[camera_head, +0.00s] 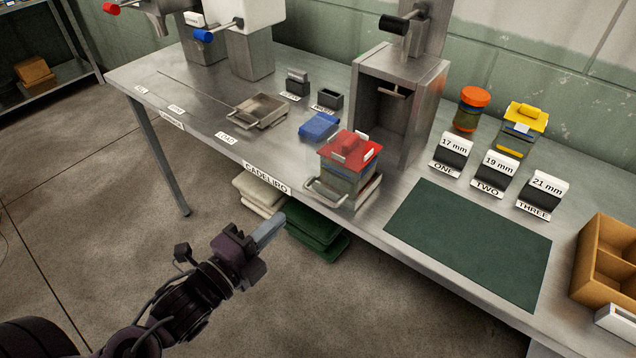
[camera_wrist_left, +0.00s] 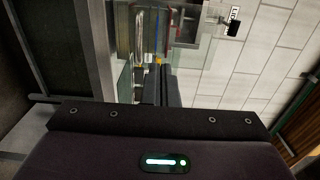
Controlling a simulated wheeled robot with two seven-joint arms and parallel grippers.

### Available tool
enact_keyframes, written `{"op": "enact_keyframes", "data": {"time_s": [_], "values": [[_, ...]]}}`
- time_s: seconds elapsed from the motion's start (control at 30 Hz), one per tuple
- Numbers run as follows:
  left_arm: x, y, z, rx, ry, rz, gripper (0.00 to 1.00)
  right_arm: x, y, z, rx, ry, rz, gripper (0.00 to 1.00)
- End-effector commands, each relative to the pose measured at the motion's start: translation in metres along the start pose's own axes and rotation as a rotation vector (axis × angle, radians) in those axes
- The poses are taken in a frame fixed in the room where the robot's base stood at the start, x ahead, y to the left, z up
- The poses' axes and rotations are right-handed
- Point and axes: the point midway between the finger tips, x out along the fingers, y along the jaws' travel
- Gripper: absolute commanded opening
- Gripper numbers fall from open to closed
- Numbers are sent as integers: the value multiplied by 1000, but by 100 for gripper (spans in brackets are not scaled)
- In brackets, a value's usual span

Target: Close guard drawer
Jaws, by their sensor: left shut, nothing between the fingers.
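The guard drawer appears as a see-through box with a grey bar handle (camera_head: 325,190) at the bench's front edge. It stands pulled out in front of the grey machine housing (camera_head: 427,75), whose front is open. A jar with a red lid (camera_head: 350,150) stands at the drawer; whether it is fully inside, I cannot tell. My left gripper (camera_head: 272,232) is shut and empty, in front of the bench, left of and below the handle, apart from it. Its closed fingers (camera_wrist_left: 161,85) also show in the left wrist view, with blurry see-through panels beyond. My right gripper is out of view.
The steel bench (camera_head: 210,115) holds a metal tray (camera_head: 258,110), a blue block (camera_head: 319,125), numbered size signs, a dark green mat (camera_head: 470,240) and a wooden box (camera_head: 607,262). Folded sacks (camera_head: 316,230) lie below the bench. Floor in front is clear.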

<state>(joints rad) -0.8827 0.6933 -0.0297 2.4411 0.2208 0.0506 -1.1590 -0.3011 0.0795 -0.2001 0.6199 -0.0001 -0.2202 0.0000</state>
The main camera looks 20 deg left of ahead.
Motion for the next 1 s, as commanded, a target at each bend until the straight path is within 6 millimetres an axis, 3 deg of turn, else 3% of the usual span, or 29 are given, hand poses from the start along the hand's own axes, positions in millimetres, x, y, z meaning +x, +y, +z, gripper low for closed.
{"op": "enact_keyframes", "data": {"time_s": [0.7,1.0], "values": [[101,-4,1,-3,-3,-2,0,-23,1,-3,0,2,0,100],[129,-1,1,-2,-2,1,0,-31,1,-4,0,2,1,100]]}}
